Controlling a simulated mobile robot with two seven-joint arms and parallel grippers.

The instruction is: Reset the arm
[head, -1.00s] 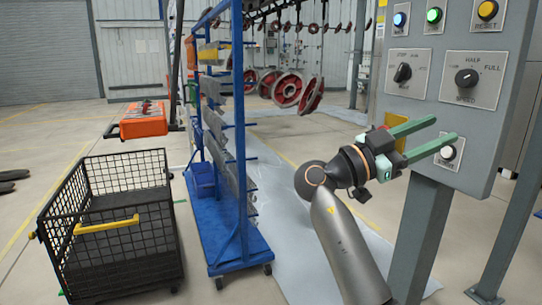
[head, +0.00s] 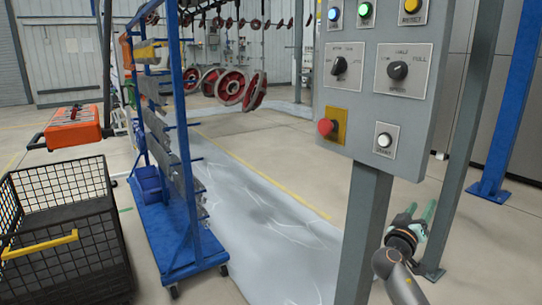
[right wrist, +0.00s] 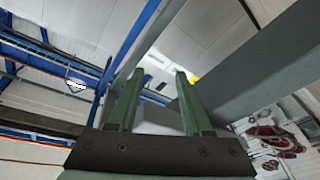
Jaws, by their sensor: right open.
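My right gripper (head: 421,208) is low at the right of the head view, with its green fingers pointing up. It is behind and to the right of the control panel's post, apart from the panel. In the right wrist view the right gripper (right wrist: 158,72) has its two fingers wide apart with nothing between them. The grey control panel (head: 376,100) carries a red emergency button (head: 326,127), a white start button (head: 384,140), two black knobs and several coloured buttons. My left gripper is not in view.
The panel's grey post (head: 364,230) stands close to my right arm. A blue post (head: 510,110) is at the right. A blue rack (head: 184,130) and a black mesh cart (head: 60,190) are at the left. Red wheels hang on the conveyor (head: 230,86) behind.

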